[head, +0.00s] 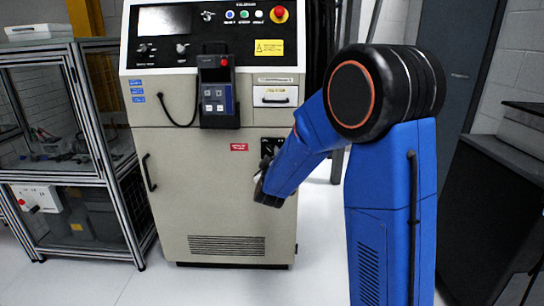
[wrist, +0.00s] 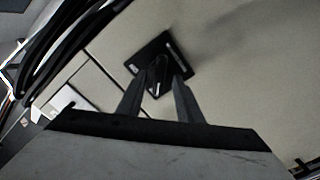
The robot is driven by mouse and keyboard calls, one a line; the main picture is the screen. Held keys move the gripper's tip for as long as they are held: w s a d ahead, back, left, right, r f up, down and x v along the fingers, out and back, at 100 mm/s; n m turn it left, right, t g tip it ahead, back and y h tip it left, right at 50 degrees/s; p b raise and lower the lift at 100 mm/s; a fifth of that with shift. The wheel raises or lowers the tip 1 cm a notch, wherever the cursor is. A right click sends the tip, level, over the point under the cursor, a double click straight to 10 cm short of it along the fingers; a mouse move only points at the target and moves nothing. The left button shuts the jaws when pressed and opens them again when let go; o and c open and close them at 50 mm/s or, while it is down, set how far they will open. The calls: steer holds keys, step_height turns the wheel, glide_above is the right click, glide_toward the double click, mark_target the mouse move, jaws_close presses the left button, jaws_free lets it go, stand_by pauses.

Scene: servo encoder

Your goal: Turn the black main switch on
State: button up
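The black main switch (wrist: 157,70) is a dark knob on a square black plate with small white marks, fixed to the beige cabinet front. In the head view only part of its black plate (head: 271,143) shows, at the cabinet's right side; my gripper and arm hide the rest. My gripper (wrist: 159,80) points at the switch, its two fingers apart and nothing held. In the wrist view the knob appears between the fingertips. I cannot tell whether either finger touches it. In the head view my gripper (head: 265,166) is small and dark in front of the cabinet.
The beige cabinet (head: 215,185) carries a hanging pendant (head: 218,92), a cable, a red emergency button (head: 279,14) and a side handle (head: 149,172). A metal-framed glass enclosure (head: 70,140) stands left. A dark bench (head: 500,150) stands right.

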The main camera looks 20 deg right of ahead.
steer(key=shift+w+d, duration=0.1)
steer(key=shift+w, duration=0.3)
jaws_close()
